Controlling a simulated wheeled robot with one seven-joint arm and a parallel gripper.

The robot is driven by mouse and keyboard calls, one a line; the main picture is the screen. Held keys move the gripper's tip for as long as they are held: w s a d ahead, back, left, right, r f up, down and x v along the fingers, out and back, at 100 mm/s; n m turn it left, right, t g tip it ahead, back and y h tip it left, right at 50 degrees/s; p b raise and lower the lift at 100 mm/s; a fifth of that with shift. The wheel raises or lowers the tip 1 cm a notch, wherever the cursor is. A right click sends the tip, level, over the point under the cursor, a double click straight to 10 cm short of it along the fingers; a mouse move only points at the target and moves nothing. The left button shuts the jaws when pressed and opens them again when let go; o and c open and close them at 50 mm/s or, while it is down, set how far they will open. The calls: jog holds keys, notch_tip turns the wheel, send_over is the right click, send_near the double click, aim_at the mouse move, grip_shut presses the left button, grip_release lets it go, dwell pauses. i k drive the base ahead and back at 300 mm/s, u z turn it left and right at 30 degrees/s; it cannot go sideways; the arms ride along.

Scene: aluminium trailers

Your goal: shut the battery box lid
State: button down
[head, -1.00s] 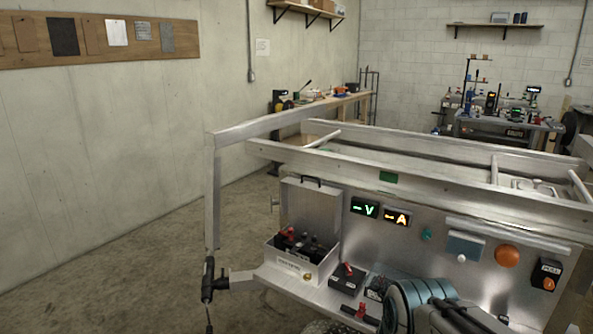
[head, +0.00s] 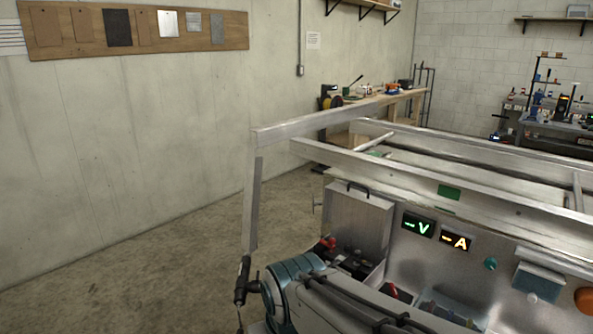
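The battery box (head: 378,275) is a pale metal box on the trailer's front shelf. Its lid (head: 360,222) stands open and upright at the back of the box, with a black handle (head: 357,187) on its top edge. Dark parts and a red-capped terminal (head: 327,243) show inside the box. My arm, with teal bands, crosses in front and hides the box's front and lower left.
The trailer's aluminium rails (head: 420,172) run just behind and above the lid. A panel with a green display (head: 417,225) and an amber display (head: 455,237) is to the right. Open floor lies left.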

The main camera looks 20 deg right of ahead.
aim_at(368, 215)
jog(key=u, duration=0.05)
jog(key=i, duration=0.6)
jog(key=z, duration=0.9)
jog(key=i, duration=0.55)
jog(key=z, duration=0.65)
